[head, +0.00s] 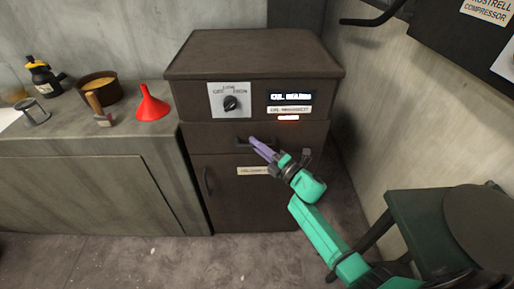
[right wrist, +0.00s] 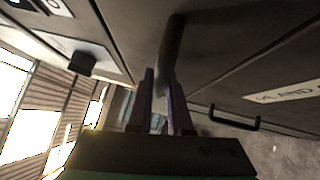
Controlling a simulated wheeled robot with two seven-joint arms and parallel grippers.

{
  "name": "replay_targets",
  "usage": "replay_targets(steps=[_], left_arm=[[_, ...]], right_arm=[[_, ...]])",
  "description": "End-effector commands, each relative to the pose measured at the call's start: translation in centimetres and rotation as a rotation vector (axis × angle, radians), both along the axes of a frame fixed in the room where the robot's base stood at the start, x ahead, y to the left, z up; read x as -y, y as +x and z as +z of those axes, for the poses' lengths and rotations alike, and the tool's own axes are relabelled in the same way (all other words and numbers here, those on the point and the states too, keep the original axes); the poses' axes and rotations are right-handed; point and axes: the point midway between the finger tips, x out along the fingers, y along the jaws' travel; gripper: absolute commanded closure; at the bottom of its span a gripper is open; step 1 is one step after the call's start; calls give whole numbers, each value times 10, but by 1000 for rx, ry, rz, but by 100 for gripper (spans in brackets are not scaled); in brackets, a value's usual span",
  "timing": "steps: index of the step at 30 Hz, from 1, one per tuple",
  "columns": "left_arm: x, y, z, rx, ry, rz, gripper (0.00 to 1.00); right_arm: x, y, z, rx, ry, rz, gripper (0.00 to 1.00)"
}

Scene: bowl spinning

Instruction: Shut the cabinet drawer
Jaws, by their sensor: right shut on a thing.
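The dark brown cabinet (head: 250,60) stands in the middle of the head view. Its drawer (head: 210,138) is the band below the knob panel, and its front looks flush or nearly flush with the cabinet face. My right gripper (head: 256,143) reaches to the drawer handle (head: 241,140), with its purple fingers at the handle. In the right wrist view the dark handle bar (right wrist: 172,50) lies between the two fingertips (right wrist: 162,88), and the gripper is shut on it. The fingers partly hide the handle. My left gripper is not in view.
A lower door with a vertical handle (head: 206,181) is below the drawer. A counter (head: 80,143) on the left holds a red funnel (head: 152,103), a brown pot (head: 100,84) and a black bottle (head: 42,76). A green stool (head: 425,215) stands at the right. The floor in front is clear.

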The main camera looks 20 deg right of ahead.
Motion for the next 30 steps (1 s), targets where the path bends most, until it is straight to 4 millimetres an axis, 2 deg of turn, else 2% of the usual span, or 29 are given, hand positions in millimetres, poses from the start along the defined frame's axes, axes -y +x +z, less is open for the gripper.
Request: replay_targets(steps=[6, 7, 9, 23, 26, 30], left_arm=[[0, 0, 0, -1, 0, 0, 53], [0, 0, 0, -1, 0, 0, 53], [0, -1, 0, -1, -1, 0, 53], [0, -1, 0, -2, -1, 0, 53], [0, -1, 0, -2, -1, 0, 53], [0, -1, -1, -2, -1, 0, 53]], right_arm=[[3, 2, 3, 5, 0, -8, 100], [3, 2, 4, 5, 0, -8, 75], [3, 2, 4, 5, 0, -8, 53], [2, -1, 1, 3, 0, -4, 53], [7, -9, 0, 2, 0, -4, 53], [21, -32, -5, 0, -3, -5, 53]])
